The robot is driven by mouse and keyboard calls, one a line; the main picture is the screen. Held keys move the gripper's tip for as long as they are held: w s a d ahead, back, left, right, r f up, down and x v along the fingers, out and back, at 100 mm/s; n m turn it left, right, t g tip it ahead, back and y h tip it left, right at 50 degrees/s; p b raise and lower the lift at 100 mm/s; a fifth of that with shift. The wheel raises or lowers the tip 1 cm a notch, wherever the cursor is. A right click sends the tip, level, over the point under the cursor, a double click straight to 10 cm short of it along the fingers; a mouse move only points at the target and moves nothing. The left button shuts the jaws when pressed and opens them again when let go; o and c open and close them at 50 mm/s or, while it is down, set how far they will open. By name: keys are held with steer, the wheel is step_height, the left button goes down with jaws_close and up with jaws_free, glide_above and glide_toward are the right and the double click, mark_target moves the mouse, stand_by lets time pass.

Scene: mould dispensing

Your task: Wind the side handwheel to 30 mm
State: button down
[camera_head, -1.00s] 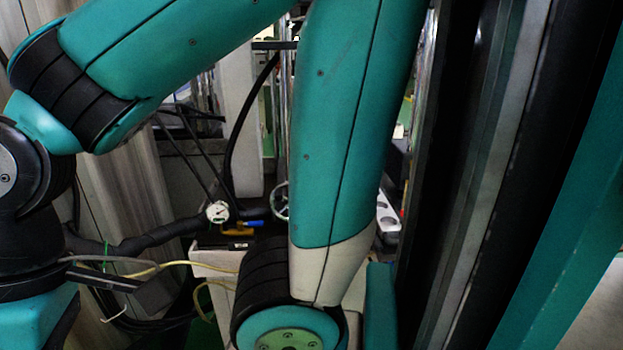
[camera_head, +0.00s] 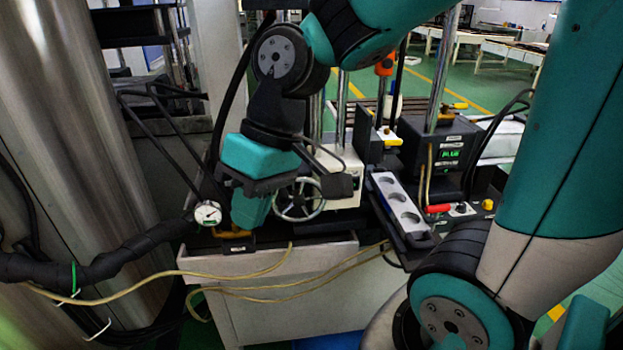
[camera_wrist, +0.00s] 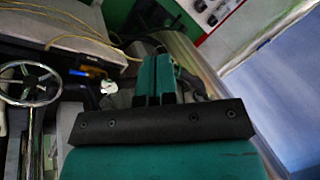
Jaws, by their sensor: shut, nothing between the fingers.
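The side handwheel (camera_head: 299,200) is a spoked metal wheel on the front of the white machine, low in the middle of the head view. In the wrist view the handwheel (camera_wrist: 32,87) shows at the left edge, with its rim and spokes in sight. My gripper (camera_head: 246,222) hangs just left of the wheel, pointing down, and partly overlaps its left side in the head view. In the wrist view my gripper (camera_wrist: 161,62) has its teal fingers together with nothing between them, apart from the wheel. No millimetre reading is legible.
A round dial gauge (camera_head: 208,213) stands left of my gripper, beside a thick black hose (camera_head: 110,250). A grey tray with round cups (camera_head: 393,198) is to the wheel's right. A black box with a green display (camera_head: 452,154) stands behind. Yellow cables cross the white base (camera_head: 290,318).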

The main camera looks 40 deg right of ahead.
steer(key=w+d+m+t, duration=0.1)
steer(key=w+d+m, duration=0.4)
steer(key=w+d, duration=0.4)
steer(key=m+t+p, duration=0.2)
steer(key=m, duration=0.4)
glide_toward(300, 181)
steer(key=s+r, duration=0.3)
steer(key=s, duration=0.1)
steer(key=shift+y, duration=0.4)
steer(key=p+x, duration=0.1)
steer(key=x, duration=0.3)
steer(key=p+x, duration=0.1)
steer(key=x, duration=0.7)
steer(key=shift+w+a+r+p, duration=0.35)
steer(key=shift+w+p, duration=0.05)
steer(key=shift+w+a+f, duration=0.35)
steer(key=shift+a+f, duration=0.1)
steer(key=shift+w+a+h+p, duration=0.15)
steer(key=shift+h+p, duration=0.15)
steer(key=shift+h, duration=0.1)
